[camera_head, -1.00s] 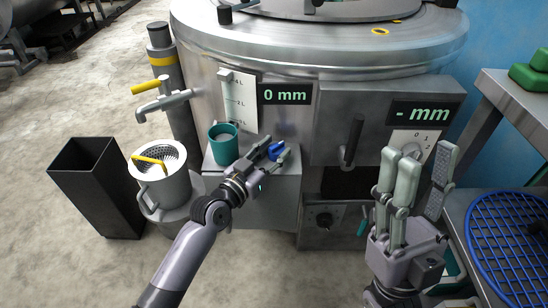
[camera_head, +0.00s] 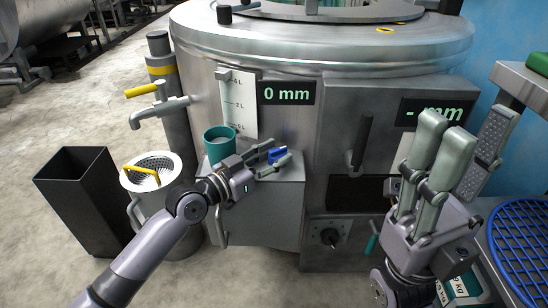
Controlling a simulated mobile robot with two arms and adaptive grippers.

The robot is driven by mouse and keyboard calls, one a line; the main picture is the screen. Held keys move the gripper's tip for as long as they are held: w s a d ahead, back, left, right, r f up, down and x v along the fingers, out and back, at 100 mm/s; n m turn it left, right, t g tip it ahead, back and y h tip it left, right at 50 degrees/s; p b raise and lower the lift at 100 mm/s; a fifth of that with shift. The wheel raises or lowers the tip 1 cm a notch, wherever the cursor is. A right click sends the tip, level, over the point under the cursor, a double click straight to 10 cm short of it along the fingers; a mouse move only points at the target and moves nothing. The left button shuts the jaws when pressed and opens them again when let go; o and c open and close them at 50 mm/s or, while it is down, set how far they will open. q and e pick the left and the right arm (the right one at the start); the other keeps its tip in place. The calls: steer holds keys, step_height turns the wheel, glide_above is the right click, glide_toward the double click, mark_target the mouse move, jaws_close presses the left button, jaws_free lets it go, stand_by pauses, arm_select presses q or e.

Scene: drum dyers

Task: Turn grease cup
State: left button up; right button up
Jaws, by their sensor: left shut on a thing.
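A small blue part (camera_head: 277,155), possibly the grease cup, sits between the fingers of my left gripper (camera_head: 279,157), at the front of the steel drum machine (camera_head: 320,65). The gripper is shut on it; the fingers hide much of the part, and I cannot tell how it is mounted.
A teal cup (camera_head: 219,150) stands on the grey box's ledge beside my left gripper. A tap (camera_head: 158,107), strainer pot (camera_head: 140,175) and black bin (camera_head: 75,195) are at left. A shelf with a blue mesh tray (camera_head: 525,240) is at right.

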arm_select(q)
steer(key=o, duration=1.2)
steer(key=shift+d, duration=0.15)
steer(key=shift+s, duration=0.1)
